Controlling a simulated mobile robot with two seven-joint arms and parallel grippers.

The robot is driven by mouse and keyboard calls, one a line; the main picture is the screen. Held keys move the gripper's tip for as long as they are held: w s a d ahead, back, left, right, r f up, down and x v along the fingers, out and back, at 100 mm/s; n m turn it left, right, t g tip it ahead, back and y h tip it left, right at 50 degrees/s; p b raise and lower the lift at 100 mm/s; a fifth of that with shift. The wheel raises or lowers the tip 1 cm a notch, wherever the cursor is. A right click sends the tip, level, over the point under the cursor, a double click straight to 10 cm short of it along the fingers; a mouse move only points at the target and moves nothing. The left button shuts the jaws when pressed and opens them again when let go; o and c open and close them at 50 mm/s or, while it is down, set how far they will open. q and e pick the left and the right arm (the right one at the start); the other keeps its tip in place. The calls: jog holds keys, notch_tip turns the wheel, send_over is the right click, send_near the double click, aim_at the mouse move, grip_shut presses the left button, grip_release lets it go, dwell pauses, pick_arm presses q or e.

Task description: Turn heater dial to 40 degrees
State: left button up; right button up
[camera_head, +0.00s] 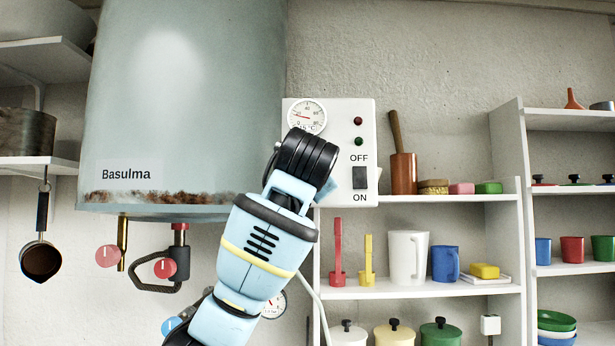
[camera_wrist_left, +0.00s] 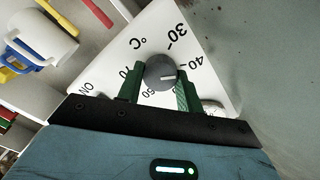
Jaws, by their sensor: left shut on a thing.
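The heater dial is a round grey knob (camera_wrist_left: 159,70) with a white mark, on a white face printed with °C, 30, 40 and other numbers. The mark points right in the left wrist view, near the 40. My left gripper (camera_wrist_left: 160,84) has its green fingers on either side of the knob and is shut on it. In the head view the white control box (camera_head: 366,102) hangs beside the water tank (camera_head: 185,100); my left arm hides the dial there. My right gripper is not in view.
The box carries a temperature gauge (camera_head: 307,115), two small lights and an OFF/ON switch (camera_head: 360,178). Shelves (camera_head: 420,291) with jugs, cups and pots stand close on the right. Red-handled valves (camera_head: 108,256) hang under the tank.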

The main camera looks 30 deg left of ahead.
pick_arm(q)
jog(key=o, duration=1)
jog(key=v, duration=0.8)
jog(key=shift+w+a+f, duration=0.1)
